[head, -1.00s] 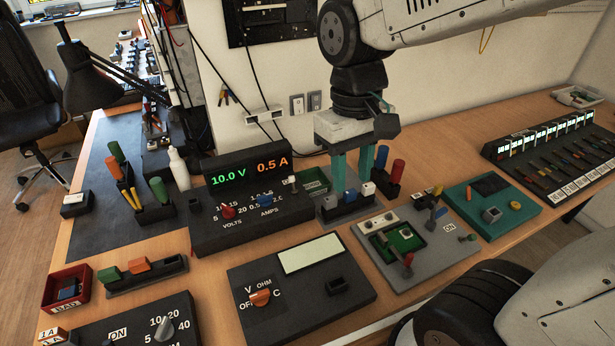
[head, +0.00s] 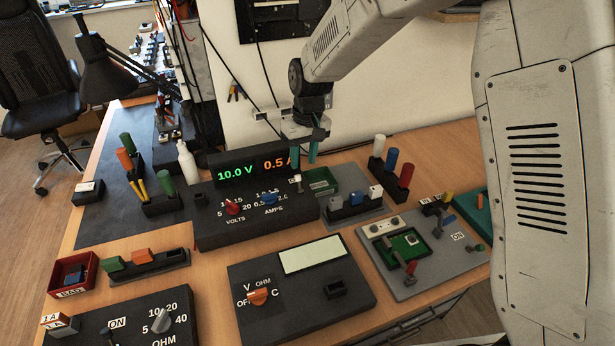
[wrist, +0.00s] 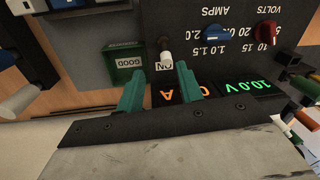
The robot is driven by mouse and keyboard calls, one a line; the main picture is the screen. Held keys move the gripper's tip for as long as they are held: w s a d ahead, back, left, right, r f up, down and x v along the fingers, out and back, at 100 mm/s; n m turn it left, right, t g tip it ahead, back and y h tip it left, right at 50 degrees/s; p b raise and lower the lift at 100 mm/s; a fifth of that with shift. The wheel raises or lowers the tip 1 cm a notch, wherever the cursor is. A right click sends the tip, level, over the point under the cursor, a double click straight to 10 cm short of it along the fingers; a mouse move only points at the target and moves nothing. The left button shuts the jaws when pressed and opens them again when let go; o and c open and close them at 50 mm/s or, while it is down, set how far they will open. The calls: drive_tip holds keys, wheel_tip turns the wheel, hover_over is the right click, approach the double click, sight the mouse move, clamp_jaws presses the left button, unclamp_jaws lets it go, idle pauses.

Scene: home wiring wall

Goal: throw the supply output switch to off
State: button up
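The bench supply (head: 222,222) is a dark box with a lit 10.0 V and 0.5 A display, a red volts knob (head: 233,208) and a blue amps knob (head: 269,198). Its output switch (head: 298,180) is a small white-tipped lever at the right end of its panel. In the wrist view the lever (wrist: 166,57) stands beside an ON label. My gripper (head: 304,163) is open and empty, its teal fingers just above the switch. In the wrist view the gripper (wrist: 160,72) has its fingertips on either side of the lever's line, with the lever just past them.
A green GOOD bin (head: 321,181) sits close to the right of the switch. A meter (head: 290,285) lies in front of the supply. The wall is behind.

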sight(299, 178)
drive_tip(key=f, duration=0.1)
drive_tip(key=a+f, duration=0.1)
drive_tip(key=f, duration=0.3)
drive_tip(key=shift+s+a+f, duration=0.15)
drive_tip(key=shift+s+f, duration=0.1)
drive_tip(key=shift+s, duration=0.15)
drive_tip(key=shift+f, duration=0.6)
